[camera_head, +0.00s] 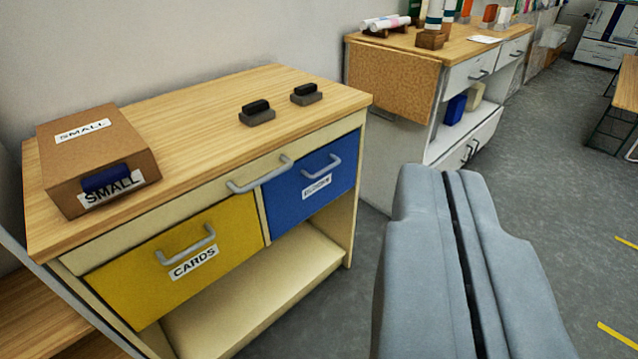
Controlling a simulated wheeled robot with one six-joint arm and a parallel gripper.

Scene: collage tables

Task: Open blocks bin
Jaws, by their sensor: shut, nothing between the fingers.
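The blocks bin (284,188) has a blue front with a grey bar handle (321,166) and a white label that seems to read BLOCKS. It sits closed on the right side of a wooden-topped cabinet, under the top. My gripper (443,172) is at the lower right, its two grey fingers together with only a thin dark seam between them. It is empty, to the right of the blue bin and apart from it.
A yellow CARDS bin (150,285) is left of the blue one. A long drawer handle (259,175) sits above both. On the tabletop (205,120) are a SMALL box (75,140) and two dark blocks (257,112). A second cabinet (395,80) stands behind.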

